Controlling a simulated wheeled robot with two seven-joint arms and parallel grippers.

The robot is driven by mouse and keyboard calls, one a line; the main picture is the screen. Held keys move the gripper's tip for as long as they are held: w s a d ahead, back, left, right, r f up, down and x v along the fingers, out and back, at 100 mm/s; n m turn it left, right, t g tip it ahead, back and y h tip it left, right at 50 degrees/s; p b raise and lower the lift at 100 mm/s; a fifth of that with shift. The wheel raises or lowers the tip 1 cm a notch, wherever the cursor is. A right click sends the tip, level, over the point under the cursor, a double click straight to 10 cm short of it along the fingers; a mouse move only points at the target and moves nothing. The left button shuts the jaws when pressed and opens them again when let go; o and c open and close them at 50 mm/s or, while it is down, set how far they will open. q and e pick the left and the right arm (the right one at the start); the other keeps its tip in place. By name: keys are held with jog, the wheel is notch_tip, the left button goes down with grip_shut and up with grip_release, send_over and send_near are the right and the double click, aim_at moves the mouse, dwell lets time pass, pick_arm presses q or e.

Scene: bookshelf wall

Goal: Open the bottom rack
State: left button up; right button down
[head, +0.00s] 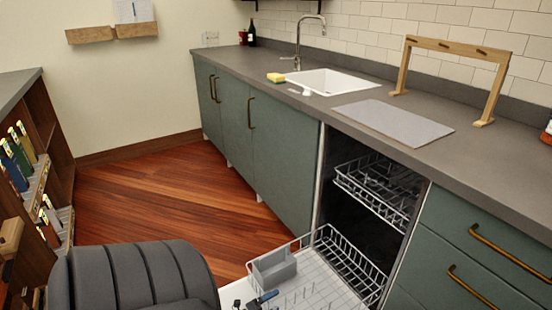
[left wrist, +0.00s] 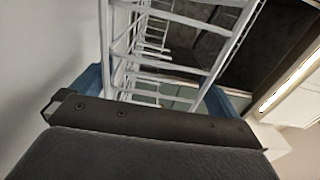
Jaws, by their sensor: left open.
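The dishwasher stands open under the counter, its door folded down. The bottom rack (head: 350,262) is white wire and reaches out of the dishwasher over the door, with a grey cutlery basket (head: 273,268) at its left side. My left gripper (head: 262,299) is at the lower edge of the head view, by the near side of the bottom rack. In the left wrist view its blue fingers (left wrist: 155,95) are apart, with white rack wires (left wrist: 165,65) showing between and beyond them. Contact with the wires cannot be told. My right gripper is not in view.
The upper rack (head: 378,190) sits inside the dishwasher. Green drawers (head: 480,250) are to its right and green cabinets (head: 275,150) to its left. A bookshelf (head: 45,165) stands at far left. The wooden floor (head: 170,190) between is clear.

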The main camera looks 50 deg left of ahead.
pick_arm(q)
jog(key=s, duration=0.5)
jog(key=shift+s+a, duration=0.2)
jog(key=shift+s, duration=0.25)
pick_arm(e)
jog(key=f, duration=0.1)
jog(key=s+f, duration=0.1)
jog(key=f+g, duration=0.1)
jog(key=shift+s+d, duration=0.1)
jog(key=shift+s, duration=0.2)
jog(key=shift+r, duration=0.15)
